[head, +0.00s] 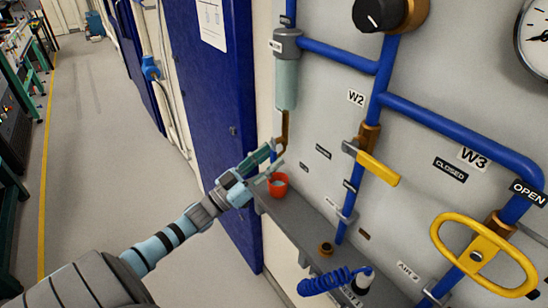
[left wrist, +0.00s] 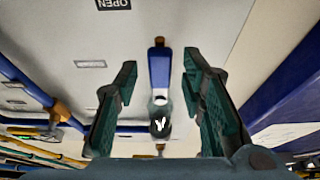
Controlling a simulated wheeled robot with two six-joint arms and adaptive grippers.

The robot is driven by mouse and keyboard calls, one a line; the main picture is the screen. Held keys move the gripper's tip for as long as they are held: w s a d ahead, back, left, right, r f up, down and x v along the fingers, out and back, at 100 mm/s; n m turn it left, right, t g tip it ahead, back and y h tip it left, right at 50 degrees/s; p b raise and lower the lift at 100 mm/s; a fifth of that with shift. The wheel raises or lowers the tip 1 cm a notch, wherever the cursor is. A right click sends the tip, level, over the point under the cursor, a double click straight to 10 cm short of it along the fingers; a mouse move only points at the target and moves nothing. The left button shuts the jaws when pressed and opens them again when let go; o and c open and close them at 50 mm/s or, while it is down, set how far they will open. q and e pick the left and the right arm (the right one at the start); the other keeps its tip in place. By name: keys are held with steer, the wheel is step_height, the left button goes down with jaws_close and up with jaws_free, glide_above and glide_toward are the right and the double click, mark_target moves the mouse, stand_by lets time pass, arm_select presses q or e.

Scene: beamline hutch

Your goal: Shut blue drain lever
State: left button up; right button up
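The blue drain lever (left wrist: 160,68) shows in the left wrist view, between the two fingers, with a copper-coloured end at its top. Space shows on both sides of it, so the fingers do not touch it. My left gripper (left wrist: 163,105) is open. In the head view my left gripper (head: 272,158) is just below the brown drain pipe (head: 284,128) under the clear-bowled filter (head: 287,80), and it largely hides the lever there. An OPEN label (left wrist: 113,4) appears upside down in the left wrist view. My right gripper is not in view.
An orange cup (head: 279,188) stands on the grey ledge (head: 310,232) just below the gripper. A yellow lever valve (head: 378,168), a yellow handwheel (head: 500,265) and a coiled blue hose (head: 330,283) are to the right. A blue cabinet (head: 212,95) is close on the left.

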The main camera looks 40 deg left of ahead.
arm_select(q)
steer(key=shift+x, duration=0.95)
jaws_close()
